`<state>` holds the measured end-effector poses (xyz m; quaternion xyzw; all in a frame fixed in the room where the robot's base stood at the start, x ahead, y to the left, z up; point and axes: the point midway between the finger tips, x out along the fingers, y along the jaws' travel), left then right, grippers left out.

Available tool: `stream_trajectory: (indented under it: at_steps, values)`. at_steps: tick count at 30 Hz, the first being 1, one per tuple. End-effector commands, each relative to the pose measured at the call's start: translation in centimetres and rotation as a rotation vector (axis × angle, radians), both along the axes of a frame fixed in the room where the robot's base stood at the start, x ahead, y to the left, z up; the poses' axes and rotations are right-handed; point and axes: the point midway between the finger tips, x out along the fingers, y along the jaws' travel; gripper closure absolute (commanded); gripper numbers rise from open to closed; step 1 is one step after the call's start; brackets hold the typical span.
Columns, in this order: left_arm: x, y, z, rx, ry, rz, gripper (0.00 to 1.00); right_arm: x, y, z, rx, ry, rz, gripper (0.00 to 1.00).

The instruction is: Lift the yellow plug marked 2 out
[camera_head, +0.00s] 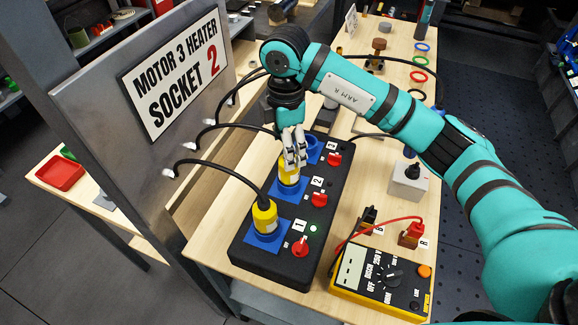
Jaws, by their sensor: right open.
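The black socket box (262,265) lies on the wooden table with blue sockets and red switches marked 1, 2 and 3. The yellow plug at position 2 (289,176) sits in the middle blue socket. My right gripper (293,158) is open, pointing down right at the top of this plug, and partly hides it. I cannot tell whether the fingers touch it. Another yellow plug (265,216) sits in the socket at position 1, with a black cable from its top. The blue socket at position 3 (312,150) is partly behind my gripper. My left gripper is not in view.
A metal panel (130,165) with the sign "MOTOR 3 HEATER SOCKET 2" (172,72) stands left of the box; black cables come from it. A yellow meter (382,280) with a red lead lies front right. A grey block (407,184) stands right of the box.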

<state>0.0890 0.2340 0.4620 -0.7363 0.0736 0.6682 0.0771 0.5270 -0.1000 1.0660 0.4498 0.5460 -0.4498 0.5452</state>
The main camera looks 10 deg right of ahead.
Motion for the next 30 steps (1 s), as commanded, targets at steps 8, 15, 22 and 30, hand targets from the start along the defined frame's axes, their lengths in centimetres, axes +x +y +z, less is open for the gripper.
stream_trajectory:
  at_steps: [8,15,22,30]
  values:
    - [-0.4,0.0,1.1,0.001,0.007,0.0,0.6,-0.2,-0.2,-2.0,-0.001,0.002,0.0,0.28]
    - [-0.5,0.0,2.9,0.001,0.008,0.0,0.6,-0.8,-0.5,-5.5,-0.002,0.003,-0.001,0.28]
    - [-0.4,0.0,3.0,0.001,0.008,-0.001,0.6,-0.7,-0.4,-6.7,-0.001,-0.001,0.002,0.28]
    - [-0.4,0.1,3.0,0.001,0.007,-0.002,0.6,-0.7,-0.4,-6.7,-0.001,0.0,0.001,0.47]
